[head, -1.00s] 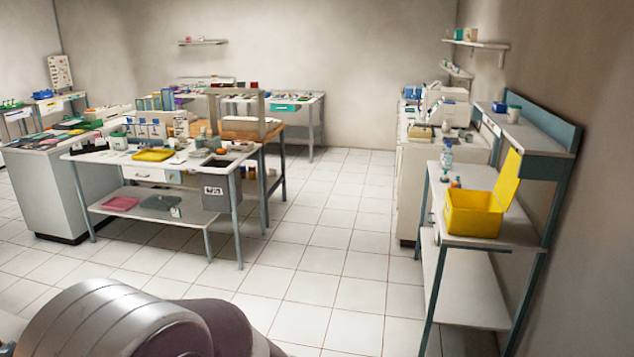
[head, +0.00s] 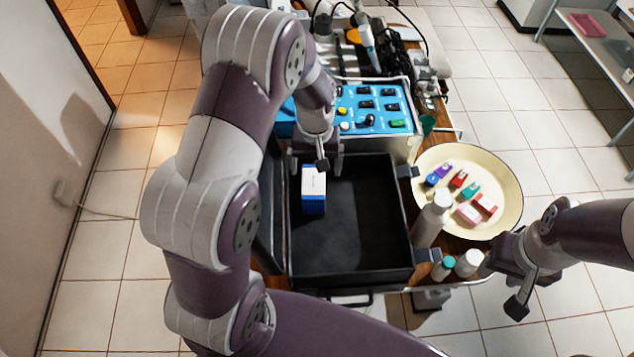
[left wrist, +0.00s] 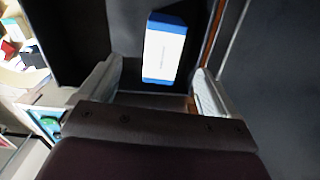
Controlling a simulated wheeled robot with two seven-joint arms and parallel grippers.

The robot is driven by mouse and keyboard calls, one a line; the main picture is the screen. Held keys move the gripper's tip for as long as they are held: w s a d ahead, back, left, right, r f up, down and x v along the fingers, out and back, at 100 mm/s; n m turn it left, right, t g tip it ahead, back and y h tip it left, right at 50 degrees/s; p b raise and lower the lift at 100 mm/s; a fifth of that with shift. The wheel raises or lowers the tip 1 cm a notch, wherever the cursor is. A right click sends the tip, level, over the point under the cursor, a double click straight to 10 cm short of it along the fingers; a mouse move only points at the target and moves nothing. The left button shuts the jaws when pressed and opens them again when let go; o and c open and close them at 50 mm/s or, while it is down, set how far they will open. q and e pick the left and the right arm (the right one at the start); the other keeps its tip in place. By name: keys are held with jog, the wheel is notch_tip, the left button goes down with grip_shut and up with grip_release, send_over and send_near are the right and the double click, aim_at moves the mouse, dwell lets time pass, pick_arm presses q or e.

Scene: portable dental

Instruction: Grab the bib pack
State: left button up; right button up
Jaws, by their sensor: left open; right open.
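A white and blue box (head: 314,192), which looks like the bib pack, stands in the black open case (head: 350,255), near its left back part. My left gripper (head: 315,163) is open just behind and over the box. In the left wrist view the box (left wrist: 165,48) shows ahead of and between the two open fingers, apart from both, with a white face and blue ends. My right gripper (head: 510,280) is open and empty at the right, beside the white bottles.
A blue control panel (head: 373,108) with switches stands behind the case. A cream round tray (head: 505,195) with several small coloured items lies to the right. The case's front floor is clear.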

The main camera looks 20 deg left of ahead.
aim_at(314, 190)
pick_arm(q)
jog(key=f, duration=0.2)
jog(key=a+f, duration=0.1)
jog(key=shift+s+f, duration=0.3)
jog(key=shift+f, duration=0.1)
jog(key=f, duration=0.2)
jog(key=f+p, duration=0.1)
jog(key=f, duration=0.2)
jog(key=w+f+p, duration=0.1)
jog(key=f, duration=0.2)
jog(key=shift+w, duration=0.1)
jog(key=shift+f, duration=0.35)
jog(key=c, duration=1.1)
pick_arm(e)
notch_tip(314, 190, up, 2)
jog(key=shift+s+a+r, duration=0.1)
jog(key=shift+a+r, duration=0.05)
